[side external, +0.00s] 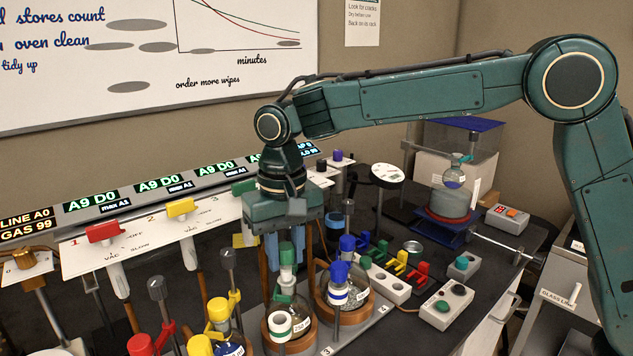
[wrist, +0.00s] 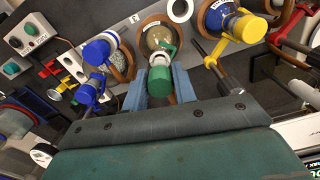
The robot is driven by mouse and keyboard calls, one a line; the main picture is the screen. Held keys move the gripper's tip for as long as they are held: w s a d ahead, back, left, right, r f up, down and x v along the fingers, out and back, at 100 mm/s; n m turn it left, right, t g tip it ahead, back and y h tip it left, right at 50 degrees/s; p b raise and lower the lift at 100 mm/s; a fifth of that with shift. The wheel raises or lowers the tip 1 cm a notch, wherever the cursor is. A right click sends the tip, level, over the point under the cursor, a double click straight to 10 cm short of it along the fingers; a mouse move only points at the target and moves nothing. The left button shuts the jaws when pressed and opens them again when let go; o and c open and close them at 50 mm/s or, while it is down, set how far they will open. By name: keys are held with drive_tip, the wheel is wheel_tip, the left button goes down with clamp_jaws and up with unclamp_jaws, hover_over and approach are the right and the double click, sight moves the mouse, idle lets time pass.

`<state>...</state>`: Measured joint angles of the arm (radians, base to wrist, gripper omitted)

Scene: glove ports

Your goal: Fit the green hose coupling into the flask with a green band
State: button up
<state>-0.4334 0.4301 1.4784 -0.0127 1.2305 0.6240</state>
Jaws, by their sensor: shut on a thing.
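The green hose coupling (side external: 287,255) is upright between the blue fingers of my gripper (side external: 286,247). In the wrist view its green top (wrist: 160,79) sits between the two fingers (wrist: 160,88), which are shut on it. The flask with a green band (side external: 300,314) stands directly below, in a brown ring. Its round glass body (wrist: 160,38) shows just beyond the coupling in the wrist view. The coupling's lower end lines up with the flask's neck. I cannot tell whether it is inside the neck or just above it, as the parts overlap.
A blue-capped flask (side external: 338,290) stands close on the right, and a yellow-capped one (side external: 218,312) on the left. Upright rods and a red coupling (side external: 141,344) are at the front left. Switch boxes (side external: 441,305) sit at the right. A labelled valve panel (side external: 150,220) runs behind.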

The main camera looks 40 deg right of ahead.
sight(286, 246)
drive_tip(key=shift+f, duration=1.3)
drive_tip(key=o, duration=1)
drive_tip(key=shift+r, duration=0.1)
wheel_tip(286, 246, up, 14)
drive_tip(key=shift+f, duration=0.25)
idle(0.9)
